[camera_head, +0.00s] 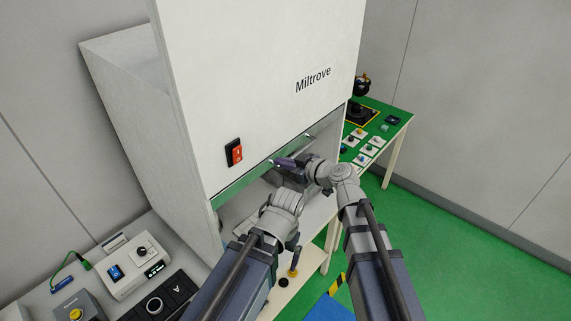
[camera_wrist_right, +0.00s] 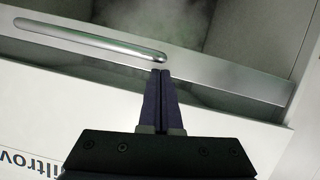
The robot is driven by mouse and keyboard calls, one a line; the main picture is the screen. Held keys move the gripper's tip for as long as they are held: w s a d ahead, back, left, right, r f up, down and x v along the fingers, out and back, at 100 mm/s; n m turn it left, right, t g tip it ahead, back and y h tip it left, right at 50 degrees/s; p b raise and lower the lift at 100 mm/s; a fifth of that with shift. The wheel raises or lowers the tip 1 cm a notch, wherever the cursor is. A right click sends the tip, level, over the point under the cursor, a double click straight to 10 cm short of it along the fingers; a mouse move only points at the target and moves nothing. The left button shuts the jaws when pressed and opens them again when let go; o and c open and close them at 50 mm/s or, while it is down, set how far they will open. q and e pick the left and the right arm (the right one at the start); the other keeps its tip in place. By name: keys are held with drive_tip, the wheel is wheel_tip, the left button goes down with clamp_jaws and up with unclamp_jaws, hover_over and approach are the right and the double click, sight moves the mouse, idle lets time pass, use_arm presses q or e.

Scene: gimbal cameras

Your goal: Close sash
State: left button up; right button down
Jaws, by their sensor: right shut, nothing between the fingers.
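The sash (camera_head: 235,190) is a glassy panel with a metal lower rail, showing as a narrow strip below the white front of the fume hood. Its silver bar handle (camera_head: 309,136) runs along the rail, and the handle (camera_wrist_right: 90,40) also shows in the right wrist view. My right gripper (camera_head: 278,162) is at the rail by the handle. In the wrist view its dark fingers (camera_wrist_right: 161,72) are shut and empty, with tips close to one end of the handle; contact is unclear. My left arm reaches below the sash; its fingers are not clear.
The white hood front (camera_head: 260,70) carries a red switch (camera_head: 234,152). A grey bench (camera_head: 45,290) with devices stands at left. A green-topped table (camera_head: 387,112) with small items is behind at right. Green floor (camera_head: 470,220) is clear at right.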

drive_tip(key=shift+f, duration=0.15)
wheel_tip(320, 180, down, 46)
drive_tip(key=b, duration=4.6)
drive_tip(key=shift+r, duration=0.2)
drive_tip(key=shift+s, duration=0.15)
